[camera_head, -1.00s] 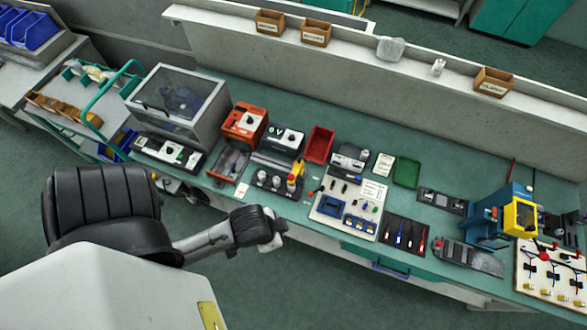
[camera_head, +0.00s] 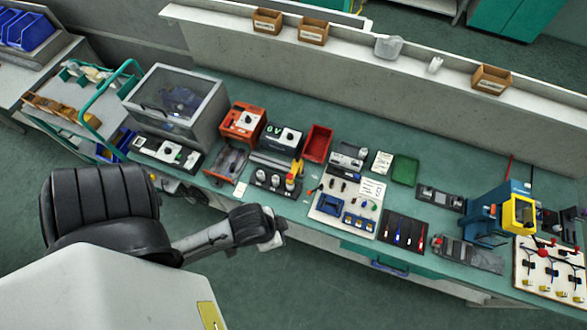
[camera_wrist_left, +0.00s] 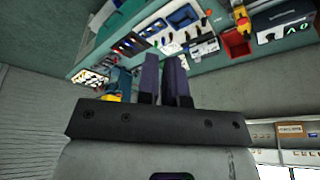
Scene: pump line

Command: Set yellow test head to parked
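Two yellow parts could be the test head, and I cannot tell which from the label. One is a small upright yellow piece (camera_head: 297,169) with red at its foot, at the right end of a black block with grey cylinders (camera_head: 268,179). It also shows in the left wrist view (camera_wrist_left: 242,20). The other is a yellow box-shaped head (camera_head: 521,214) on a blue press (camera_head: 488,217) at the right. My left gripper (camera_head: 276,226) is in front of the bench edge, apart from both. Its two fingers (camera_wrist_left: 165,78) lie close together with nothing seen between them. My right gripper is out of view.
A tester marked 0V (camera_head: 284,139), a red bin (camera_head: 317,144), a green tray (camera_head: 405,170) and a white panel (camera_head: 346,205) crowd the bench. A clear-lidded box (camera_head: 177,103) stands at the left. Open floor lies in front of the bench.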

